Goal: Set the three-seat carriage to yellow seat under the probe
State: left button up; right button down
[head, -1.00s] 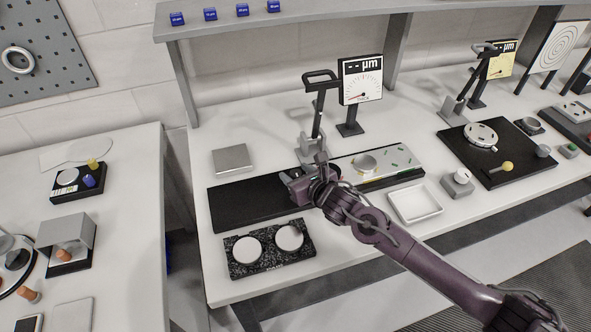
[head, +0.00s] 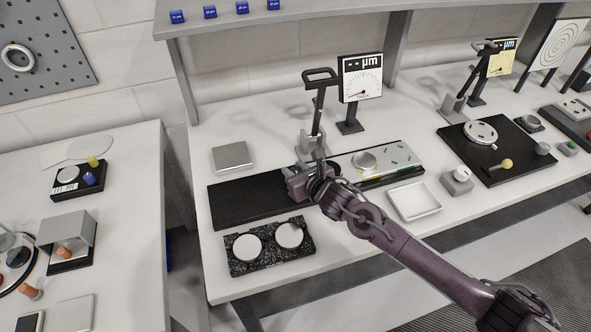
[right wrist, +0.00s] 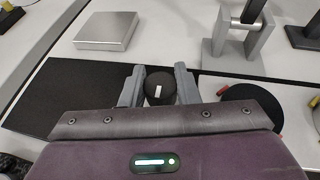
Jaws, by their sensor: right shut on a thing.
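The three-seat carriage (head: 408,163) is a pale plate with green marks, lying on a long black base (head: 245,203). A round grey piece (head: 364,160) sits on it, with small yellow marks near its front edge. My right gripper (head: 297,182) is shut on a black round knob with a white mark (right wrist: 160,88), at the carriage's left end. The probe stand (head: 312,143), with a looped handle, rises just behind my gripper; its base also shows in the right wrist view (right wrist: 240,42). My wrist hides the probe's tip and the seat beneath. My left gripper is not in view.
A dial gauge (head: 361,80) stands behind. A grey square block (head: 232,156) lies behind the base's left part. A black speckled plate with two white discs (head: 246,268) is in front; a white tray (head: 414,202) is at right. The base's left part is bare.

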jog(key=s+a+b, duration=0.1)
jog(key=a, duration=0.2)
jog(key=s+a+b, duration=0.1)
jog(key=a+b, duration=0.1)
jog(key=a, duration=0.2)
jog(key=s+a+b, duration=0.1)
jog(key=a+b, duration=0.1)
jog(key=a, duration=0.1)
jog(key=shift+s+a+f, duration=0.1)
jog(key=shift+s+a, duration=0.15)
jog(key=shift+a, duration=0.15)
jog(key=shift+d, duration=0.25)
jog(key=c, duration=1.1)
grip_release()
jog(key=b+v, duration=0.1)
jog(key=v, duration=0.5)
jog(key=shift+d, duration=0.1)
jog(key=shift+b+v, duration=0.35)
jog(key=shift+v, duration=0.5)
